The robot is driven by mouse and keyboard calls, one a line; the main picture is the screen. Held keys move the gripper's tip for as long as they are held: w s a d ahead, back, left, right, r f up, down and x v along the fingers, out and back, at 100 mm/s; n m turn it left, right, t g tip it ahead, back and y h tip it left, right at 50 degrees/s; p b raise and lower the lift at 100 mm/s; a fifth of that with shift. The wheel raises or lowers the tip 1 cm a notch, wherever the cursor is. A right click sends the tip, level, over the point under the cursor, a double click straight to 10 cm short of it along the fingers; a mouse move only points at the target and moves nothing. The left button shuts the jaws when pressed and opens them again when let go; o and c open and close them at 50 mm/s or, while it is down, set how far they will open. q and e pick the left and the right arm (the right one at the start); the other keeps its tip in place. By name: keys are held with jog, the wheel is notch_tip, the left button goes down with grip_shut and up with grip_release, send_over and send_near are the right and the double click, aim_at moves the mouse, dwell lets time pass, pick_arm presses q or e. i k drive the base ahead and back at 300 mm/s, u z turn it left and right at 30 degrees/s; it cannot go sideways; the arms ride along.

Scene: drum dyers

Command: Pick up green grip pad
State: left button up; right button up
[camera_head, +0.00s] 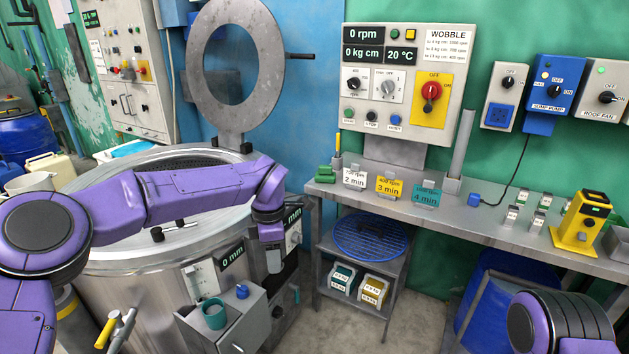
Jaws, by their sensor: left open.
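A small green block, which looks like the green grip pad (325,174), sits at the left end of the grey metal bench (490,226), beside a thin upright yellow-and-dark stick. My left arm reaches in from the left across the drum. My left gripper (274,260) points down in front of the drum's right side, below and to the left of the green block and apart from it. It is open, and I see nothing held in it. Only a purple part of my right arm shows at the bottom right; its gripper is out of view.
The steel drum (130,298) has its round lid (236,55) raised. A small grey box (222,326) with a teal cup stands before it. White, yellow and teal cards (389,185) stand right of the green block. A shelf with a blue grid (372,240) sits below.

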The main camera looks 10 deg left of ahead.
aim_at(325, 174)
jog(key=u, duration=0.65)
jog(key=i, duration=1.65)
jog(key=z, duration=0.95)
jog(key=i, duration=0.45)
jog(key=z, duration=0.35)
